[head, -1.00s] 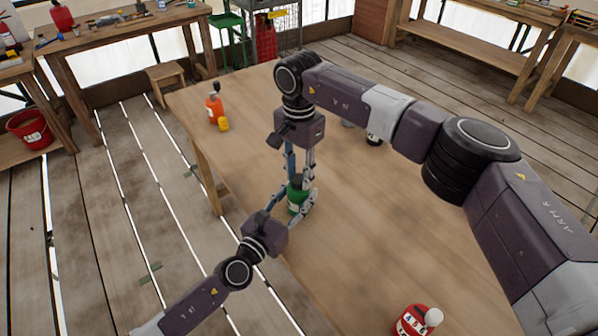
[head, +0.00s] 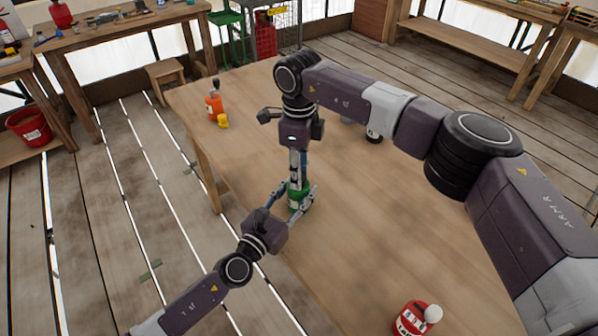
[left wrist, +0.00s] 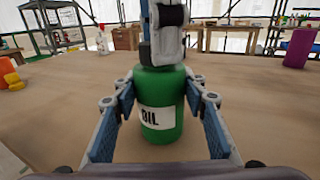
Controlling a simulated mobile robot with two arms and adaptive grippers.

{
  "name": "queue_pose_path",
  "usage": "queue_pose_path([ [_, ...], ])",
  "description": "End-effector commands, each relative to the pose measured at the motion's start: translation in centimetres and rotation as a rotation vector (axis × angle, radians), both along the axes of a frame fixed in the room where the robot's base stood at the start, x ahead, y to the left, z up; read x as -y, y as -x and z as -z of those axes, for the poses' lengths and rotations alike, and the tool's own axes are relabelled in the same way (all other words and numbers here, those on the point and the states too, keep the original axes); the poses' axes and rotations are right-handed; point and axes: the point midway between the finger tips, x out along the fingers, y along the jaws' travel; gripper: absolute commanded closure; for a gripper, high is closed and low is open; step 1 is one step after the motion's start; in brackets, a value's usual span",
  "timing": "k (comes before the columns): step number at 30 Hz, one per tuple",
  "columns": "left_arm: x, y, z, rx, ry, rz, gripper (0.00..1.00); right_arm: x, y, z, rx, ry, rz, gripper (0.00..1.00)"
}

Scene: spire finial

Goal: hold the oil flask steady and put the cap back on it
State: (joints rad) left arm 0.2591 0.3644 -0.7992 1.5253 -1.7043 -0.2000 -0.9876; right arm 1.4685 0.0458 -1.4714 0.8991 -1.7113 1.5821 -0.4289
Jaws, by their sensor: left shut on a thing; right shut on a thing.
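The green oil flask (head: 296,203) stands upright on the wooden table near its left edge. It also shows in the left wrist view (left wrist: 160,122), with a white OIL label facing that camera. My left gripper (head: 294,196) is shut around the flask's body, one finger on each side. My right gripper (head: 298,178) points straight down from above, its fingers shut right over the flask's top. Its fingertips also show in the left wrist view (left wrist: 162,52). The cap and the flask's neck are hidden by these fingers, so I cannot tell how the cap sits.
An orange bottle (head: 214,108) and a small yellow item (head: 223,121) stand at the table's far left. A red bottle (head: 408,320) stands at the front right. A dark item (head: 374,138) is partly behind my right arm. The table's middle is clear.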

Motion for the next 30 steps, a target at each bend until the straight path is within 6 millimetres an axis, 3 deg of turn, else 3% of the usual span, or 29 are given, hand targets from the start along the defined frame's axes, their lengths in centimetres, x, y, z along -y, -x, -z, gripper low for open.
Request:
queue_pose_path([
  [30,0.07,0.06,0.06,-0.001,-0.001,0.002,1.0,-0.32,0.01,0.02,0.001,-0.002,1.715,0.82],
])
